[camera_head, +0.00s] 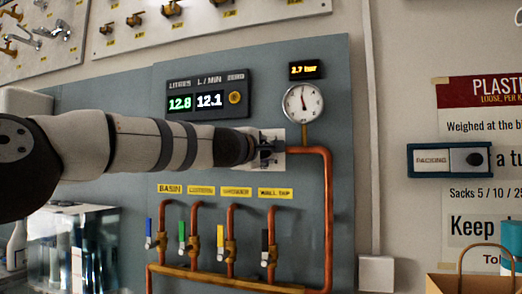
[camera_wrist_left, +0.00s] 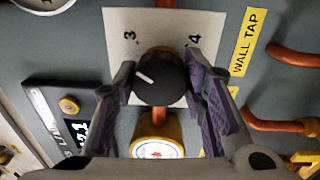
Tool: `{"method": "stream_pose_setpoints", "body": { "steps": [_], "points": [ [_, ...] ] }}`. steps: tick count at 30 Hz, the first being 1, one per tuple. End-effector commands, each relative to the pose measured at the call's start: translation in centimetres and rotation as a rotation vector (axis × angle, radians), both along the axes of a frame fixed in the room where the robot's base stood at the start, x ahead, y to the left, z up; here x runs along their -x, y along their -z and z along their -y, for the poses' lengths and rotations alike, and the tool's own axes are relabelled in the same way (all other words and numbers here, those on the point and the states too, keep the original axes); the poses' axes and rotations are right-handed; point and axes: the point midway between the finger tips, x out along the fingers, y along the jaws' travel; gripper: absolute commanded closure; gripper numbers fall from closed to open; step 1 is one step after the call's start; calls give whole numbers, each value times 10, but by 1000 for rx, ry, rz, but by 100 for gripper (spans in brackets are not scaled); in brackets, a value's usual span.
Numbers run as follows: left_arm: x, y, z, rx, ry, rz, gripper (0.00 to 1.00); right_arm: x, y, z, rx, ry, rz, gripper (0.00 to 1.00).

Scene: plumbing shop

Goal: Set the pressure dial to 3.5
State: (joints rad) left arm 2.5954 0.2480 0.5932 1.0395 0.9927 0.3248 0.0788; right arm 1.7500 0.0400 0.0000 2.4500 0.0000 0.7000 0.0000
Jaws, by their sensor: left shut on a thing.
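The pressure dial is a black round knob (camera_wrist_left: 160,80) with a white pointer line, on a pale plate (camera_wrist_left: 180,22) marked 3 and 4. In the left wrist view the pointer aims left and slightly up, on the 3 side and away from the 4. My left gripper (camera_wrist_left: 163,88) is shut on the knob, with a purple-padded finger on each side. In the head view my left gripper (camera_head: 264,150) covers most of the plate (camera_head: 278,137). The small bar display (camera_head: 306,70) appears to read 2.7 bar. My right gripper is not in view.
A round pressure gauge (camera_head: 303,103) sits above right of the plate, on copper pipe (camera_head: 328,200). A flow panel (camera_head: 205,94) shows 12.8 and 12.1. Several coloured-lever valves (camera_head: 230,245) stand below. A brass-cased round meter (camera_wrist_left: 157,148) is close to the gripper.

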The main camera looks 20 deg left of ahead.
Motion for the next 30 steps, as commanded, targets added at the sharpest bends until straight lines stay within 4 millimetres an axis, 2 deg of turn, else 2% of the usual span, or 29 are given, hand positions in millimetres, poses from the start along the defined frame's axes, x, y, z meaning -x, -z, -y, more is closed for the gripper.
{"method": "stream_pose_setpoints", "body": {
  "steps": [18, 30],
  "points": [
    [0, -2, -2, -579, -6, 23, 89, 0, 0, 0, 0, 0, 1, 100],
    [1, -3, -3, -849, -8, 34, 89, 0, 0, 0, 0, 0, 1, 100]
  ]
}}
